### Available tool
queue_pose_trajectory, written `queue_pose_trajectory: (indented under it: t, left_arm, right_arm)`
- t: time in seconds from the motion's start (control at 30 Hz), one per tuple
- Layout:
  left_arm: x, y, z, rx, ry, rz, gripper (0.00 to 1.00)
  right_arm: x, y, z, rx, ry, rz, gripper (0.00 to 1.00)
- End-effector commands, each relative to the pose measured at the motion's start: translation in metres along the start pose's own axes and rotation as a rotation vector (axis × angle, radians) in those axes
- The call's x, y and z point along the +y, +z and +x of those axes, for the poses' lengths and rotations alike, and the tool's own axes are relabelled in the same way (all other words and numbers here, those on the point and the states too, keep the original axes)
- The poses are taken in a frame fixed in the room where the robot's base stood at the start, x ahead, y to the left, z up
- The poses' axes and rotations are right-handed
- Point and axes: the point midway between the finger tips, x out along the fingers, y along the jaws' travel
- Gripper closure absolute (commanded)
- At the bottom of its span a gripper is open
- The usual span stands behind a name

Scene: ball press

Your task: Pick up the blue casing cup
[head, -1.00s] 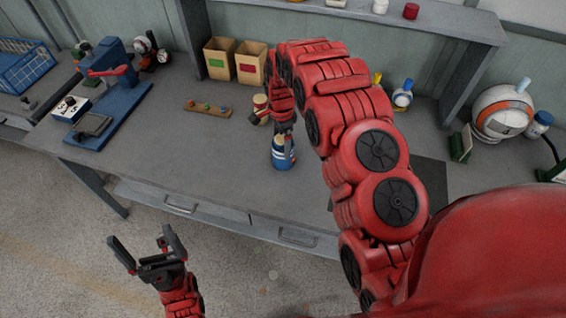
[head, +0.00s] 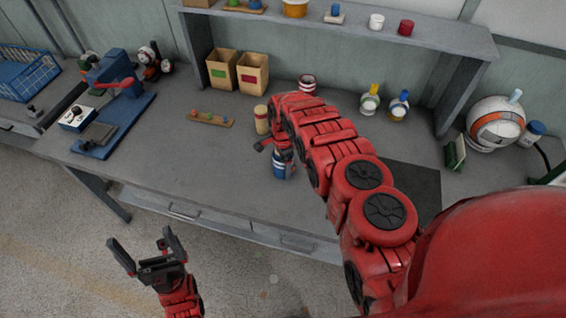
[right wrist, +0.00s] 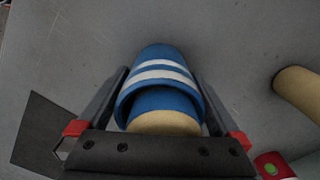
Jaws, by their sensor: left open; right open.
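My left gripper (head: 150,257) is open and empty, low in front of the bench.
A tan cylinder (head: 262,121) stands just behind the cup. A wooden strip with coloured knobs (head: 209,119) lies to the left. A blue press (head: 118,110) stands at the bench's left. Two open bins (head: 238,72) are at the back.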

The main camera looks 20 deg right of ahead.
Motion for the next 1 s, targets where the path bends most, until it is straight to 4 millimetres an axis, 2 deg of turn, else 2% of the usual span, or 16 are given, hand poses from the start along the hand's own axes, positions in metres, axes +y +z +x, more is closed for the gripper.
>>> queue_pose_trajectory:
  t: [0.17, 0.57, 1.0]
  left_arm:
    - [0.0000, 0.0000, -0.0002, 0.000, 0.000, 0.000, 0.00]
    - [0.0000, 0.0000, -0.0002, 0.000, 0.000, 0.000, 0.00]
    - [0.0001, 0.0004, -0.0024, 0.000, 0.000, 0.000, 0.00]
  right_arm:
    - [-0.0002, -0.0001, 0.0000, 0.000, 0.000, 0.000, 0.00]
    - [-0.0001, 0.0000, 0.0000, 0.000, 0.000, 0.000, 0.72]
    - [-0.0040, -0.0056, -0.0066, 0.001, -0.003, -0.001, 0.73]
